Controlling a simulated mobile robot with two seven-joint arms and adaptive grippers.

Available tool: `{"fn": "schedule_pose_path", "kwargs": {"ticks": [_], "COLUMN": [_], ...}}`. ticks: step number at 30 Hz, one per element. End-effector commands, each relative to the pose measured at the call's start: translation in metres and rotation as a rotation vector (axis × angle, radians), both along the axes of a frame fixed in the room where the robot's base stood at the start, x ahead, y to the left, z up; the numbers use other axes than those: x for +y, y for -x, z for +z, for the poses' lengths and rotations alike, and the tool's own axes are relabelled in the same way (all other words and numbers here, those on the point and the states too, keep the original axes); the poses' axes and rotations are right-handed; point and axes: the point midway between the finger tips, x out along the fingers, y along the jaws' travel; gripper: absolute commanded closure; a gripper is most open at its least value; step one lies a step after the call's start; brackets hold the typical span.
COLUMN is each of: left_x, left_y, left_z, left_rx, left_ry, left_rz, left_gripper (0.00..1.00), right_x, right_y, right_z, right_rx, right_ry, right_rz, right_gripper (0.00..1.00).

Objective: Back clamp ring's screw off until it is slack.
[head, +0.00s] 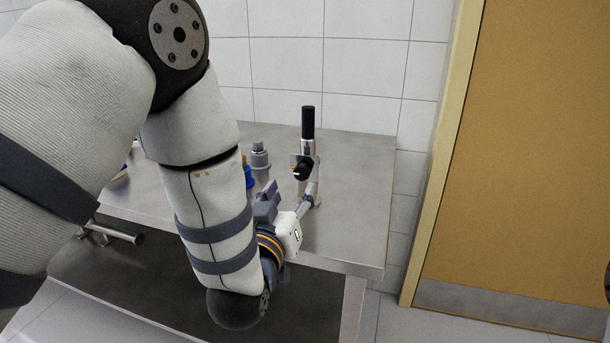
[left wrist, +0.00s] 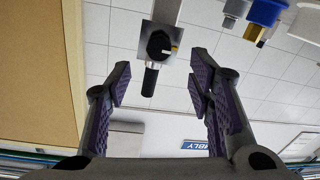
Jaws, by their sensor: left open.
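My left gripper (head: 282,203) is over the metal bench, its far finger partly hidden by its own body. In the left wrist view its jaws (left wrist: 160,82) are wide apart with nothing held between them. Beyond the fingertips is a metal fitting with a black knob (left wrist: 159,44) bearing a yellow mark and a black grip (left wrist: 150,80). In the head view the same fitting stands upright, its black grip (head: 308,122) on top and its knob (head: 301,171) below. I cannot make out a clamp ring or its screw for certain. My right gripper is not in view.
The steel bench (head: 345,230) is bare to the right of the fitting. A grey stepped part (head: 260,157) and a blue part (head: 249,178) stand left of it. A tiled wall (head: 360,65) is behind the bench; a tan door (head: 525,150) is at right.

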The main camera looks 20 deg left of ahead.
Motion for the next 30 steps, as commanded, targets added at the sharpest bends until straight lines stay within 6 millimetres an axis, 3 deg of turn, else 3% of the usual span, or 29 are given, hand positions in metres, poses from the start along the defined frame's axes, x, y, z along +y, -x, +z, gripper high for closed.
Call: {"fn": "schedule_pose_path", "kwargs": {"ticks": [3, 9, 20, 26, 30], "left_x": [0.002, 0.003, 0.004, 0.004, 0.004], "left_y": [-0.031, -0.066, -0.076, -0.076, -0.076], "left_z": [0.0, 0.0, -0.001, -0.001, -0.001], "left_rx": [-0.003, 0.0, 0.003, 0.003, 0.003], "left_ry": [0.0, 0.0, -0.001, -0.001, -0.001], "left_rz": [0.001, 0.0, -0.001, -0.001, -0.001], "left_gripper": [0.52, 0.52, 0.52, 0.98, 1.0], "right_x": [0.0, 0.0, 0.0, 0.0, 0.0], "right_y": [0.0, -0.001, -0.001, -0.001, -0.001], "right_z": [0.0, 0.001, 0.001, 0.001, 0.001], "right_rx": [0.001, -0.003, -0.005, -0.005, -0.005], "right_ry": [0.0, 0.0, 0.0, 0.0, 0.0], "right_rz": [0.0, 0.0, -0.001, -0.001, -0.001], "right_gripper": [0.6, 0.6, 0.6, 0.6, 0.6]}}
